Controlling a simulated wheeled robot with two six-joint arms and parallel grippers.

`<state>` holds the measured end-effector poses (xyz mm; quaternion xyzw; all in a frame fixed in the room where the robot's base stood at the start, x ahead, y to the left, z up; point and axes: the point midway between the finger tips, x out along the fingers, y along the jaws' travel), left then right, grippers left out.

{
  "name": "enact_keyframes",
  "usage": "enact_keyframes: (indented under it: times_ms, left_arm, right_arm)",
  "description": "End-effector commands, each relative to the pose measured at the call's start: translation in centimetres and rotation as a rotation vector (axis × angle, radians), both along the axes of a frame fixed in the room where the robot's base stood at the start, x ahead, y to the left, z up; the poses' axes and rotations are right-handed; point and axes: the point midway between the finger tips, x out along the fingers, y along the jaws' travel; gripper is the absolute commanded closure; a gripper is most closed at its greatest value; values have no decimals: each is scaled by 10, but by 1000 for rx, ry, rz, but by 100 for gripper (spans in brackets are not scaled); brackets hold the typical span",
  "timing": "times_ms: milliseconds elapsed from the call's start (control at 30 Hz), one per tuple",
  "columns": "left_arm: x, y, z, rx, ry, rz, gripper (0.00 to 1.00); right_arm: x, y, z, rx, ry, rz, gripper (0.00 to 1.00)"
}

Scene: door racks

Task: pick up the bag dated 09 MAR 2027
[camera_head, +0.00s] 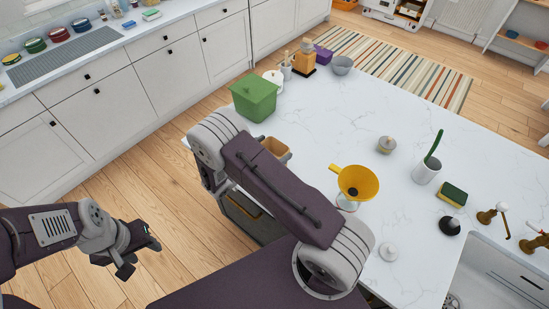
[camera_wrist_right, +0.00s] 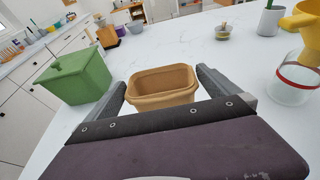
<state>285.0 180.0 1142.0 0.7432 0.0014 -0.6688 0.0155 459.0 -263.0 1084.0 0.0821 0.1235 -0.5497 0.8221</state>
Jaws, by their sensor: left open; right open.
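I cannot make out any bag or printed date in either view. My right gripper (camera_wrist_right: 163,88) is open, with one finger on either side of a tan open-topped container (camera_wrist_right: 163,84) on the white counter. I cannot tell whether the fingers touch it. In the head view, my right arm hides that gripper and partly covers the tan container (camera_head: 276,148). My left gripper (camera_head: 141,258) is open and empty, over the wooden floor at the lower left.
A green lidded box (camera_head: 254,98) stands just beyond the tan container. A yellow funnel (camera_head: 357,182), a white cup (camera_head: 427,171), a sponge (camera_head: 452,195) and a sink (camera_head: 497,272) are to the right. The middle of the white counter (camera_head: 330,115) is mostly clear.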

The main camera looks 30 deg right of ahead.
Motion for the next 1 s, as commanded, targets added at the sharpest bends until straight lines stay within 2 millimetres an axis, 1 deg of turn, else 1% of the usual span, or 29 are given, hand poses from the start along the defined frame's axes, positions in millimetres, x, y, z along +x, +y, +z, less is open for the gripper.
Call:
enact_keyframes:
  times_ms: [33, 100, 300, 333, 633, 867, 1000]
  left_arm:
    - [0, 0, 5, 0, 0, 0, 53]
    - [0, 0, 6, 0, 0, 0, 53]
    - [0, 0, 4, 0, 1, 0, 53]
    - [0, 0, 4, 0, 1, 0, 53]
    - [0, 0, 4, 0, 1, 0, 53]
    - [0, 0, 4, 0, 0, 0, 53]
    - [0, 0, 1, 0, 1, 0, 53]
  right_arm:
    - [2, -7, 0, 0, 1, -3, 0]
    - [4, -11, -3, 0, -1, -1, 0]
    - [5, -13, -5, 1, -2, 0, 0]
    - [5, -12, -5, 1, -2, 0, 3]
    - [5, -12, -5, 1, -2, 0, 86]
    - [5, -12, -4, 0, -2, 0, 86]
    - [6, -12, 3, 0, -4, 1, 87]
